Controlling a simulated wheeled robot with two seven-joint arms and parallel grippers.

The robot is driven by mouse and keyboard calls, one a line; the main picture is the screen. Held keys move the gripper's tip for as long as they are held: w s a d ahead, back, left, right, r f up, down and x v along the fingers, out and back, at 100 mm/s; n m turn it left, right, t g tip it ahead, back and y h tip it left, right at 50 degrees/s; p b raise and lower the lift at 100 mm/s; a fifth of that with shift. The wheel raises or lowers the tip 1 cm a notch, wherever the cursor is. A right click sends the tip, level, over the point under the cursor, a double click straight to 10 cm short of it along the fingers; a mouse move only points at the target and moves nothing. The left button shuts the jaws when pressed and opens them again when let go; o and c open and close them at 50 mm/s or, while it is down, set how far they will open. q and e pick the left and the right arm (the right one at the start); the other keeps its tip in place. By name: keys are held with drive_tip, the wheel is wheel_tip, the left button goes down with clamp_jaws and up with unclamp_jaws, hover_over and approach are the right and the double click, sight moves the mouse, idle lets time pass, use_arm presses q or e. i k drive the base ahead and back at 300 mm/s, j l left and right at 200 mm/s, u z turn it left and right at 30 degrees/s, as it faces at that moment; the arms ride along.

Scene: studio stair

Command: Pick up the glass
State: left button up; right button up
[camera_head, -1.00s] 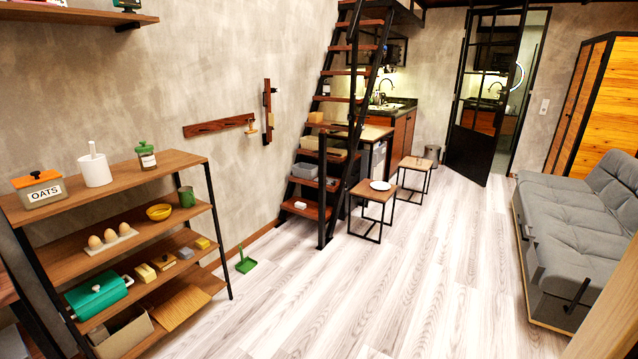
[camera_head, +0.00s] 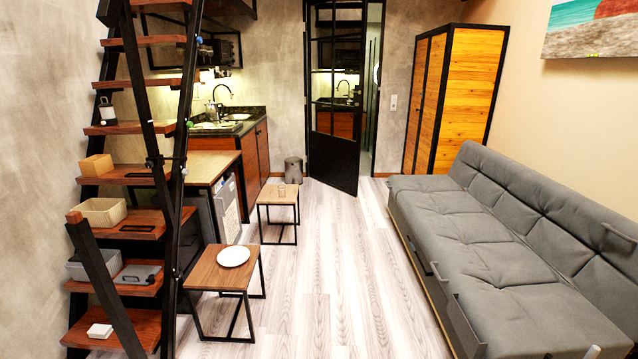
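A small clear glass (camera_head: 281,191) appears to stand on the far wooden stool (camera_head: 268,197), near the middle of its top. It is small and faint from here. Neither of my grippers shows in the head view.
A nearer stool (camera_head: 205,272) holds a white plate (camera_head: 233,256). Black-framed stairs (camera_head: 120,230) with bins on the treads stand at the left. A grey sofa (camera_head: 470,260) lines the right. The pale wood floor (camera_head: 330,270) between stools and sofa is clear.

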sight(281, 189)
drive_tip(key=i+l+z, duration=0.1)
drive_tip(key=i, duration=0.95)
drive_tip(key=i+z, duration=0.15)
drive_tip(key=i, duration=0.9)
drive_tip(key=i+j+z, duration=0.1)
drive_tip(key=i, duration=0.95)
